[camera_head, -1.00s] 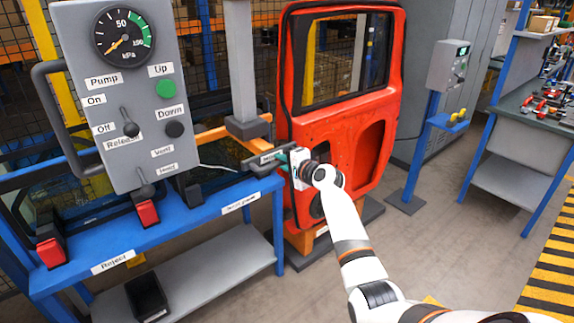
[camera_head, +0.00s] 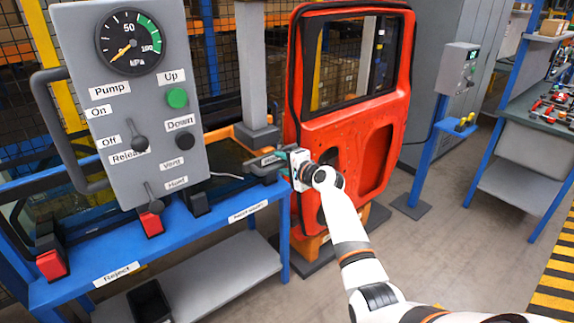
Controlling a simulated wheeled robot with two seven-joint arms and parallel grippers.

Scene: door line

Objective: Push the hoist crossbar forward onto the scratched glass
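The hoist's grey control panel (camera_head: 135,105) stands large at the left. It has a gauge, switches and a looped side handle. Near the grey column (camera_head: 253,75) is a dark grey, labelled handle piece (camera_head: 266,162), which seems to be part of the hoist crossbar. My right gripper (camera_head: 280,158) reaches in from the lower right. Its teal fingertips are at this piece, but how far they close on it is hidden. Dark glass (camera_head: 75,208) shows behind the panel, above the blue bench; I cannot make out scratches. My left gripper is not in view.
The blue bench (camera_head: 190,240) carries red-and-black blocks and a "Reject" label. A red door (camera_head: 345,150) stands just beyond my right gripper. A blue post with a grey box (camera_head: 455,68) and a tool bench (camera_head: 540,130) are at the right. Grey floor lies between.

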